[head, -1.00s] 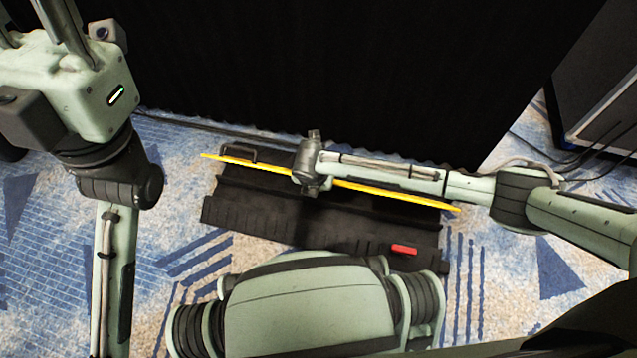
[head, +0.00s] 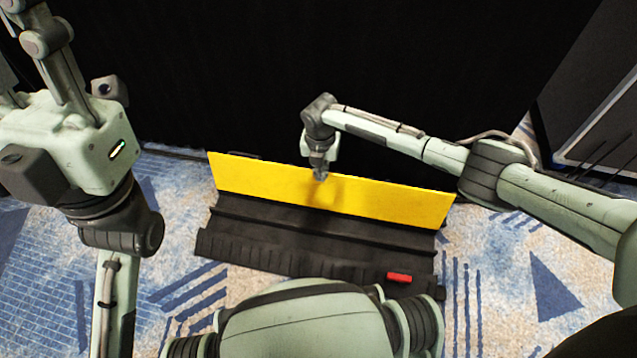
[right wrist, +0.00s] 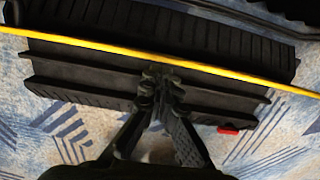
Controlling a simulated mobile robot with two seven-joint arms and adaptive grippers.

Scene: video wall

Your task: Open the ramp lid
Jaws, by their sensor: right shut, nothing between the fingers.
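The ramp (head: 300,232) is a black ridged cable ramp on the carpet with a yellow lid (head: 390,203). In the right wrist view the lid (right wrist: 220,72) shows almost edge-on as a thin yellow strip across the ramp (right wrist: 85,78). My right gripper (head: 320,178) points down at the lid's upper middle, shut and empty. The right wrist view shows its fingertips (right wrist: 158,75) together above the ramp, close to the strip; I cannot tell whether they touch. My left gripper's fingers are out of frame at upper left.
A black curtain or panel (head: 260,70) rises right behind the ramp. A red piece (head: 399,277) sits at the ramp's near right edge. A dark cabinet (head: 590,110) and cables stand at the right. Patterned blue carpet (head: 500,290) is open beside the ramp.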

